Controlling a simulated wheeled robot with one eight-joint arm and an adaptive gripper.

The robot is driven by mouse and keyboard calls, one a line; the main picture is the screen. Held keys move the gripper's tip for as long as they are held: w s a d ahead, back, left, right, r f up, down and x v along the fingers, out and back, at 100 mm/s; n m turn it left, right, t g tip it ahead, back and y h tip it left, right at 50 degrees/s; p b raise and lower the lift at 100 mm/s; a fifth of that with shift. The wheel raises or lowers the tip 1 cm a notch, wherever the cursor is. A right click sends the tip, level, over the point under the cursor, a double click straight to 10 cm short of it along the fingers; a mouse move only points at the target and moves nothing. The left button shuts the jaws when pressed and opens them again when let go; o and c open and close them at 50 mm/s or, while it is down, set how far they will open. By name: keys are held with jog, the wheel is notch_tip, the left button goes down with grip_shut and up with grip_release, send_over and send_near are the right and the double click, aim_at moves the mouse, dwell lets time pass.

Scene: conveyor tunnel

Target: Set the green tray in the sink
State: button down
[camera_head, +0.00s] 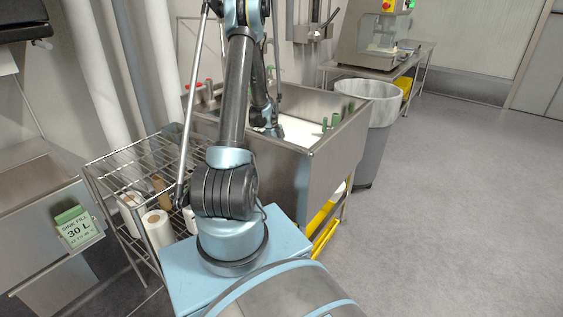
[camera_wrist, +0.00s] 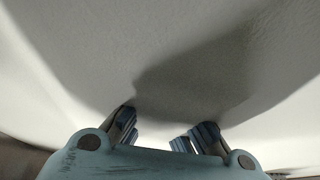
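The steel sink (camera_head: 338,160) stands beyond my arm in the head view, with a white surface or fill inside. My arm reaches down into it, and my fingertips are hidden there in the head view. In the wrist view my gripper (camera_wrist: 163,137) has its two fingers apart with nothing visible between them. A white, slightly grainy surface (camera_wrist: 75,55) fills that view, with a dark shadow ahead of the fingers. I cannot make out a green tray for certain. Small green pieces (camera_head: 335,119) show at the sink's right inner side; I cannot tell what they are.
A wire rack (camera_head: 125,160) with white rolls stands left of the sink. A grey bin (camera_head: 377,115) stands at its right. A "SINK FILL 30 L" sign (camera_head: 78,230) is at the left. Yellow items (camera_head: 325,240) lie under the sink. Open floor (camera_head: 460,200) is right.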

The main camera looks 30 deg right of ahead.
jog(key=shift+f, duration=0.75)
jog(key=c, duration=1.8)
grip_release()
jog(key=v, duration=1.2)
jog(key=shift+a, duration=0.1)
